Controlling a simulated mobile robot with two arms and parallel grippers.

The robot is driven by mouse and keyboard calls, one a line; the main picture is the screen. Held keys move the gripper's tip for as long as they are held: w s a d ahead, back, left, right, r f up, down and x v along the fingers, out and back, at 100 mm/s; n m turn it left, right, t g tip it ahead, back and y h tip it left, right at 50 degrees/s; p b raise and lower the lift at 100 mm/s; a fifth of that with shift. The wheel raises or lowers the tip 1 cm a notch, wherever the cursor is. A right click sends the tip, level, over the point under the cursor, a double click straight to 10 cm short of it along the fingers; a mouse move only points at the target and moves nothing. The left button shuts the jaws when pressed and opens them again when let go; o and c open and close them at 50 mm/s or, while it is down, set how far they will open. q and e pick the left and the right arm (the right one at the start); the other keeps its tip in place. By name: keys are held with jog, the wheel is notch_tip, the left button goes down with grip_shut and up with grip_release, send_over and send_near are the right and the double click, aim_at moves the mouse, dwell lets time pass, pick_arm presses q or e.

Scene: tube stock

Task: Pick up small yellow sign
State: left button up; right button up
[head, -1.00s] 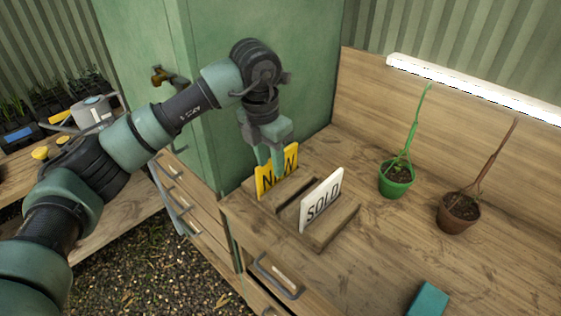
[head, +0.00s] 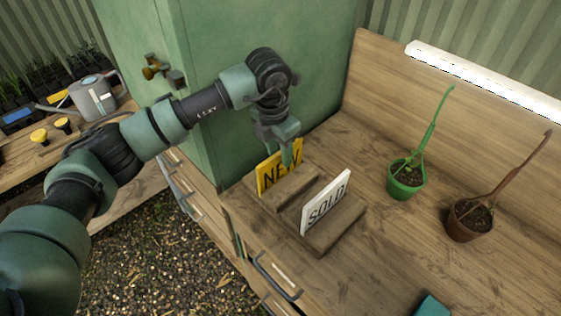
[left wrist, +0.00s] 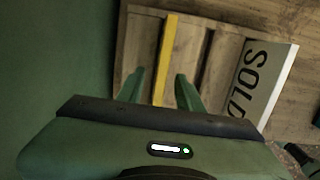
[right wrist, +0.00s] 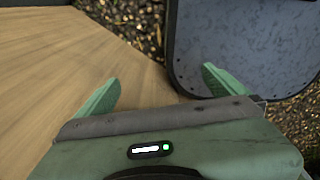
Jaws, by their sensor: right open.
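The small yellow sign (head: 268,178), lettered "NEW", stands upright in a slot of a wooden holder (head: 328,232) on the workbench. My left gripper (head: 290,152) points down over it. In the left wrist view the yellow sign (left wrist: 166,55) shows as a thin strip between the two open fingers of my left gripper (left wrist: 160,82), with a gap on each side. One finger hides part of its face in the head view. My right gripper (right wrist: 160,78) is open and empty, beside a wooden surface (right wrist: 60,50); it does not show in the head view.
A white "SOLD" sign (head: 327,203) stands in the holder to the right. A green pot (head: 406,182) and a brown pot (head: 468,220) stand further right. A green cabinet (head: 215,60) rises close to the left gripper. A teal object (head: 433,306) lies near the bottom edge.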

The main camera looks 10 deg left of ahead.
pick_arm(q)
jog(key=shift+w+d+f, duration=0.1)
jog(key=shift+f, duration=0.7)
grip_shut()
jog(key=shift+r, duration=0.15)
